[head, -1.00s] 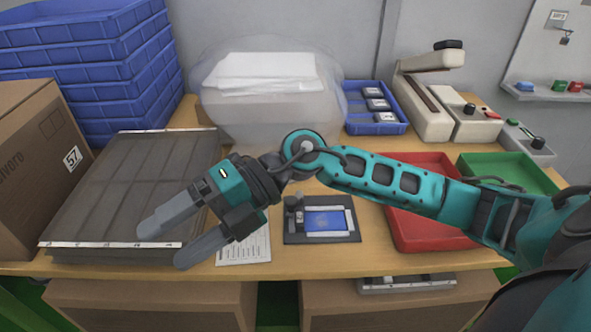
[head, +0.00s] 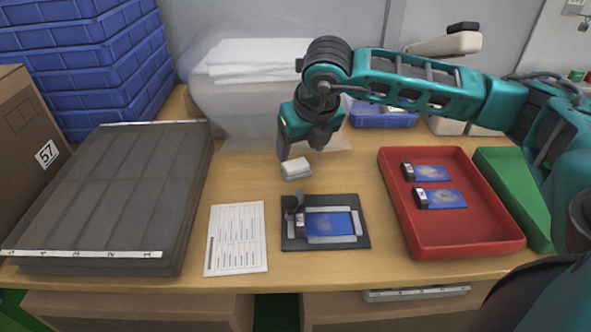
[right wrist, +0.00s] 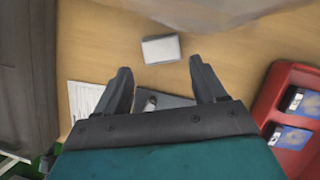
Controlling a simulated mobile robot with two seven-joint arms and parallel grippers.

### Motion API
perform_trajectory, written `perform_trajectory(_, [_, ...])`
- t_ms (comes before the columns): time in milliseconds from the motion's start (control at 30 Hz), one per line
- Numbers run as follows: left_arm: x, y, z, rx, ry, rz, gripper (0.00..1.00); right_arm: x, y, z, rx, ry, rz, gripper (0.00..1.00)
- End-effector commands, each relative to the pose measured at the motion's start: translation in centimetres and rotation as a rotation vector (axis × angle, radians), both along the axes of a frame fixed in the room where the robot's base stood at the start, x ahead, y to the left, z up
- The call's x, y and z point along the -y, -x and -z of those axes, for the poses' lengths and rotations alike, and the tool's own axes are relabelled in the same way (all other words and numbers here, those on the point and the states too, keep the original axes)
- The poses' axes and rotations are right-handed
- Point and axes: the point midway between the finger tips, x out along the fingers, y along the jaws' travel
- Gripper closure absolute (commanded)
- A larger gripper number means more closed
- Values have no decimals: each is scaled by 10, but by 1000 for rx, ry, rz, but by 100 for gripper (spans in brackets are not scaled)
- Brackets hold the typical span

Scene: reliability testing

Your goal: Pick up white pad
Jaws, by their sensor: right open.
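The white pad (head: 296,169) is a small white block lying on the wooden table, behind the dark fixture. It also shows in the right wrist view (right wrist: 161,48), just beyond the fingertips and roughly centred between them. My right gripper (head: 301,150) points down above and slightly behind the pad, apart from it. Its two fingers (right wrist: 160,68) are spread with nothing between them. My left gripper is not in view.
A dark fixture (head: 287,240) holding a blue card sits in front of the pad, with a printed sheet (head: 236,238) to its left. A red tray (head: 465,236) with blue cards is at right. A grey slab (head: 110,190) is at left. A plastic-wrapped stack (head: 240,75) stands behind.

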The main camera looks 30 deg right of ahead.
Motion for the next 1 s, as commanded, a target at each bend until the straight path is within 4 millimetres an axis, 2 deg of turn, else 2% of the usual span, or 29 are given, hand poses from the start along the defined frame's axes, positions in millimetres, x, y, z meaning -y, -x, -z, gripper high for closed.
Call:
perform_trajectory(33, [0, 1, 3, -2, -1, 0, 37, 0, -2, 7, -2, -2, 1, 30])
perform_trajectory(267, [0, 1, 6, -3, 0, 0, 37, 2, -9, 24, -2, 0, 0, 30])
perform_trajectory(500, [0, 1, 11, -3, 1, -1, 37, 5, -22, 56, -2, -2, -1, 30])
perform_trajectory(833, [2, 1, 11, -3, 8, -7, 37, 5, -25, 63, -1, -2, -2, 30])
perform_trajectory(1000, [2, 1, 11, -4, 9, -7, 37, 5, -25, 63, -1, -2, -2, 46])
